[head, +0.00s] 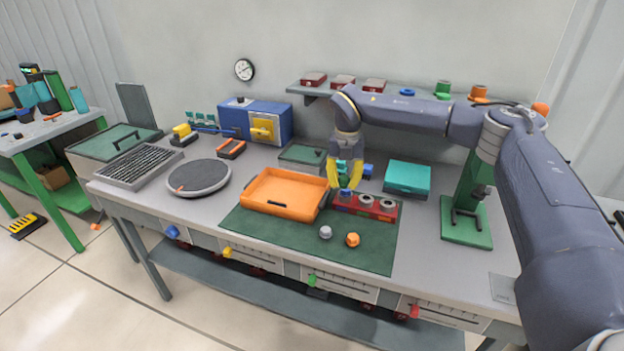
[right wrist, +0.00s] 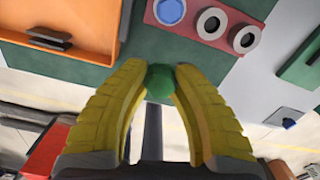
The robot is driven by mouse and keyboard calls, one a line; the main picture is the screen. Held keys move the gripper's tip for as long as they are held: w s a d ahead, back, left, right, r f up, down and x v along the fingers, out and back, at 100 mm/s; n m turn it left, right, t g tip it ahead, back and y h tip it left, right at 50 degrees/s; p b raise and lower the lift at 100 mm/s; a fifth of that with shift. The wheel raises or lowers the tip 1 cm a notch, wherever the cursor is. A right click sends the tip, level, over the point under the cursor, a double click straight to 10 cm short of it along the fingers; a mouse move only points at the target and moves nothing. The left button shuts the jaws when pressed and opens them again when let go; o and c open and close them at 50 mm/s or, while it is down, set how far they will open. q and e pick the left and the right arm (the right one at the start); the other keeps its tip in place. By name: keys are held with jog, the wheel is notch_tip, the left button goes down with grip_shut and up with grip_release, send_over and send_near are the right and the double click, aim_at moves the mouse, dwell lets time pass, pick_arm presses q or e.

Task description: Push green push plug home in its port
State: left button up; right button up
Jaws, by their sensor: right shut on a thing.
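My right gripper (head: 345,188) has yellow fingers pointing down near the left end of the red port block (head: 383,213). In the right wrist view its fingertips (right wrist: 160,82) are shut on the green push plug (right wrist: 159,83). The plug is apart from the block (right wrist: 228,13) in that picture. The block has a blue plug (right wrist: 170,11) in its left port and two white-ringed open ports, a middle one (right wrist: 211,23) and a right one (right wrist: 246,39). The fingers hide the green plug in the head view. My left gripper is not in view.
A grey plug (head: 326,232) and an orange plug (head: 352,240) stand on the green mat (head: 290,244) in front of the block. An orange tray (head: 284,191) is left of the block. A teal box (head: 407,178) and a green stand (head: 466,222) are at the right.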

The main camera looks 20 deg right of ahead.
jog(key=m, duration=0.2)
send_near(366, 200)
jog(key=a, duration=0.1)
jog(key=shift+s+d+f, duration=0.1)
jog(key=shift+d+f, duration=0.15)
jog(key=shift+d, duration=0.2)
jog(key=shift+f, duration=2.7)
grip_shut()
jog(key=shift+f, duration=0.75)
jog(key=o, duration=0.9)
grip_release()
jog(key=shift+r, duration=0.1)
